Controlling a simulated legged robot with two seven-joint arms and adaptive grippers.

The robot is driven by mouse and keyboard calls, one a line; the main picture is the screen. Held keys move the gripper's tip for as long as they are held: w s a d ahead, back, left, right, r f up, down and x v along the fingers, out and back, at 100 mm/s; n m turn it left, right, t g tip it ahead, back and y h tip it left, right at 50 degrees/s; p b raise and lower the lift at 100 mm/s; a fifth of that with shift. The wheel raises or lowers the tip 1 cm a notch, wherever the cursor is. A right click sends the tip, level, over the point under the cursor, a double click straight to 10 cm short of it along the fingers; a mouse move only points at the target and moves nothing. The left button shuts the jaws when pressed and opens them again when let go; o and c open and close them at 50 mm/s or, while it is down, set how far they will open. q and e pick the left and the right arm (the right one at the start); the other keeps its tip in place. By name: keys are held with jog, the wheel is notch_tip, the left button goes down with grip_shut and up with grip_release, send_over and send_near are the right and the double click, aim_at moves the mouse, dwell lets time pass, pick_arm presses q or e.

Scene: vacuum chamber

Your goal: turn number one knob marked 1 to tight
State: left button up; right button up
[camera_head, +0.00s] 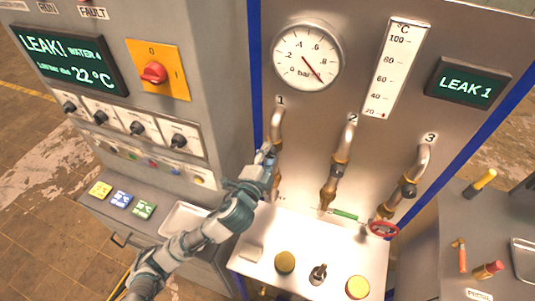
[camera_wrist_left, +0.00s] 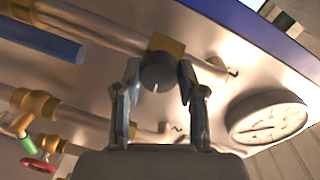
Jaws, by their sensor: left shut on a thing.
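The number one knob (camera_wrist_left: 157,72) is a dark round knob with a white line, in front of a brass fitting (camera_wrist_left: 165,45) on pipe 1 in the left wrist view. My left gripper (camera_wrist_left: 158,86) has a finger on each side of the knob and is shut on it. In the head view my left gripper (camera_head: 268,155) reaches pipe 1 (camera_head: 276,124) below the label 1 and hides the knob there. A display (camera_head: 467,84) on the panel reads LEAK 1. My right gripper is in neither view.
Pipes 2 (camera_head: 341,150) and 3 (camera_head: 418,170) stand to the right, with a green lever (camera_head: 344,214) and a red handwheel (camera_head: 383,229) low down. A round gauge (camera_head: 307,57) is above. A control cabinet (camera_head: 217,60) stands left. A shelf (camera_head: 318,240) juts out below.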

pick_arm(q)
jog(key=shift+r+m, duration=0.1)
jog(key=shift+m, duration=0.5)
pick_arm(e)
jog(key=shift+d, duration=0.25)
pick_arm(q)
jog(key=o, duration=1.1)
jog(key=shift+w, duration=0.1)
jog(key=shift+o, duration=0.2)
jog(key=shift+w+d+f, duration=0.1)
jog(key=shift+w+f, duration=0.05)
jog(key=shift+f, duration=0.05)
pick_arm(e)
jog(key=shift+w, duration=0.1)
pick_arm(q)
jog(key=v, duration=0.7)
jog(key=shift+s, duration=0.2)
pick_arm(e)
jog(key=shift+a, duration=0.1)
